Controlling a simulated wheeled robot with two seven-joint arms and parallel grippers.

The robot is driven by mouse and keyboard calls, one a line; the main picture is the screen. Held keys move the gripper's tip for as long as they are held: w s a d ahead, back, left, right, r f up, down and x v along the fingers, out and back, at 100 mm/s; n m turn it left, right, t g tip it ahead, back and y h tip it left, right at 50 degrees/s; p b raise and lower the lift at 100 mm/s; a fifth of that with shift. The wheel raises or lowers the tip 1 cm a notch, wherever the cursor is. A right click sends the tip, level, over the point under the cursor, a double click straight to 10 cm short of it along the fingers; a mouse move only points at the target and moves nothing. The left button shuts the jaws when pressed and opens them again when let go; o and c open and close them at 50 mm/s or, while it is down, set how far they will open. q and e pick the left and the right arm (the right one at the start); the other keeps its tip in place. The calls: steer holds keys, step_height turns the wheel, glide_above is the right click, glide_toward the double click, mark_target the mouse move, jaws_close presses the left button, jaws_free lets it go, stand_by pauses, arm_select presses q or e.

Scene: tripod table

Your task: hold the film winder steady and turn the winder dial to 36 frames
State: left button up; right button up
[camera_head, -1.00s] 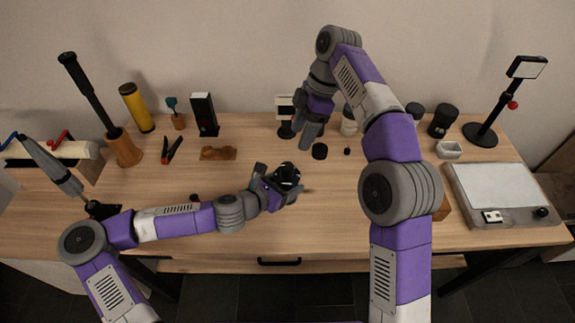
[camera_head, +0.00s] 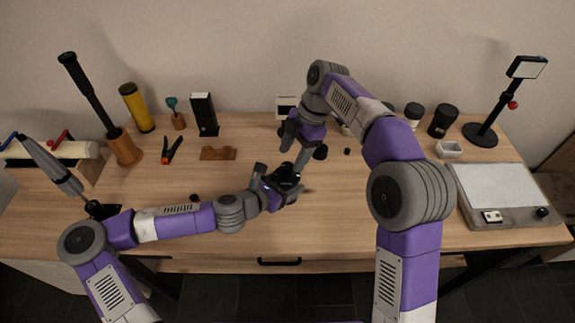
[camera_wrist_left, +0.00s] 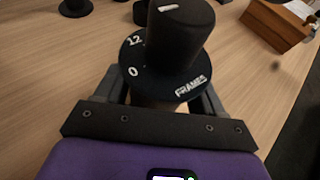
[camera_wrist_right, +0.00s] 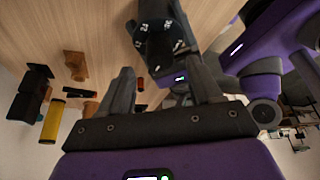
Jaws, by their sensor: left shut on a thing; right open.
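The film winder (camera_head: 290,172) is a black piece with a round dial plate and a black knob on top. My left gripper (camera_head: 283,183) is shut around its body, low over the table's middle. In the left wrist view the dial (camera_wrist_left: 150,72) shows white marks 0, 12 and FRAMES; the knob (camera_wrist_left: 182,30) hides other marks. My right gripper (camera_head: 297,148) is open and empty, just above and beside the winder. In the right wrist view the dial (camera_wrist_right: 160,38) lies beyond the open fingers, with small numbers I cannot read surely.
A wooden cradle (camera_head: 217,153) and red-handled pliers (camera_head: 171,150) lie to the left. A light panel (camera_head: 505,195) and a small white tray (camera_head: 449,150) stand at the right. Jars and a black stand are along the back. The table front is clear.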

mark_target(288, 166)
steer(key=shift+x, duration=2.35)
steer(key=c, duration=1)
steer(key=shift+c, duration=0.2)
